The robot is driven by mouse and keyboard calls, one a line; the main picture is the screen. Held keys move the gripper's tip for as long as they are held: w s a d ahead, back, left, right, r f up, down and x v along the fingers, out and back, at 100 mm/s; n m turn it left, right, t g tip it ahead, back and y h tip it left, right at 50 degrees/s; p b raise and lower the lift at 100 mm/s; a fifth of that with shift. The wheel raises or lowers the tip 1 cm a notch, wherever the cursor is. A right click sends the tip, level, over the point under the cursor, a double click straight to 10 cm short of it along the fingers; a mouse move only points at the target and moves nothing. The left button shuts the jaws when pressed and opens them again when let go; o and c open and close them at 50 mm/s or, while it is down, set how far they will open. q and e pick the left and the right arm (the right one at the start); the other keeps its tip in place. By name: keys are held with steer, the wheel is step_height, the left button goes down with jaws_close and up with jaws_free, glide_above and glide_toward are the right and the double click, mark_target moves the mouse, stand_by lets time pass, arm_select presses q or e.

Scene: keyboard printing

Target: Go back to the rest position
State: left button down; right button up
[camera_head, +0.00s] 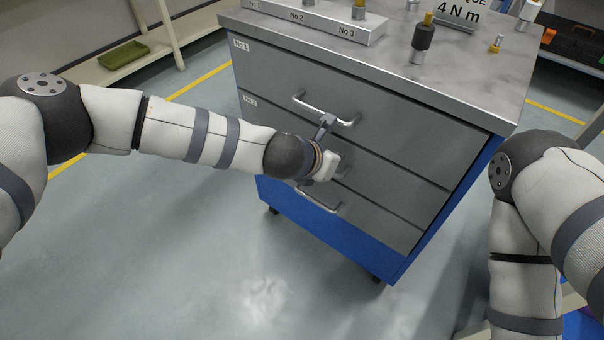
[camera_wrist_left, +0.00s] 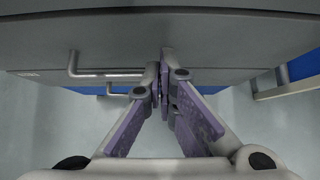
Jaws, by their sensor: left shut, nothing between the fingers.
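My left arm reaches in from the left to the front of a grey and blue drawer cabinet (camera_head: 345,228). My left gripper (camera_head: 328,121) is shut and empty, with its fingertips close to the top drawer's handle (camera_head: 345,123). In the left wrist view the closed fingertips (camera_wrist_left: 162,78) are to the right of a metal drawer handle (camera_wrist_left: 105,74); whether they touch the drawer front cannot be told. The gripper partly hides the middle drawer's handle. The lower handle (camera_head: 320,200) is below it. My right arm hangs down at the right; its gripper is out of view.
A shelf with a green tray (camera_head: 123,54) stands at the back left. The floor (camera_head: 170,260) in front is clear.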

arm_select(q)
steer(key=p+v, duration=0.2)
steer(key=v, duration=0.8)
steer(key=s+a+f+m+g+y, duration=0.1)
steer(key=s+a+f+m+g, duration=0.1)
steer(key=s+f+m, duration=0.55)
steer(key=s+a+f+m+g+p, duration=0.1)
steer(key=s+a+f+m+g, duration=0.2)
steer(key=s, duration=0.7)
steer(key=s+a+f+m+g+y, duration=0.1)
steer(key=s+a+f+m, duration=0.1)
steer(key=s+f+m, duration=0.35)
steer(key=s+a+r+m+g+y, duration=0.1)
steer(key=s+a+m+g, duration=0.1)
steer(key=s+a+m, duration=0.4)
steer(key=s+a+r+m+g+y+p, duration=0.1)
steer(key=s+a+m+g+y, duration=0.1)
steer(key=s+a+m, duration=0.4)
steer(key=s+a, duration=0.4)
steer(key=s, duration=0.3)
steer(key=shift+r+m, duration=0.3)
steer(key=shift+m, duration=0.1)
arm_select(e)
steer(key=w+r+t, duration=0.2)
steer(key=w+r, duration=0.2)
steer(key=r, duration=0.1)
steer(key=shift+w, duration=0.35)
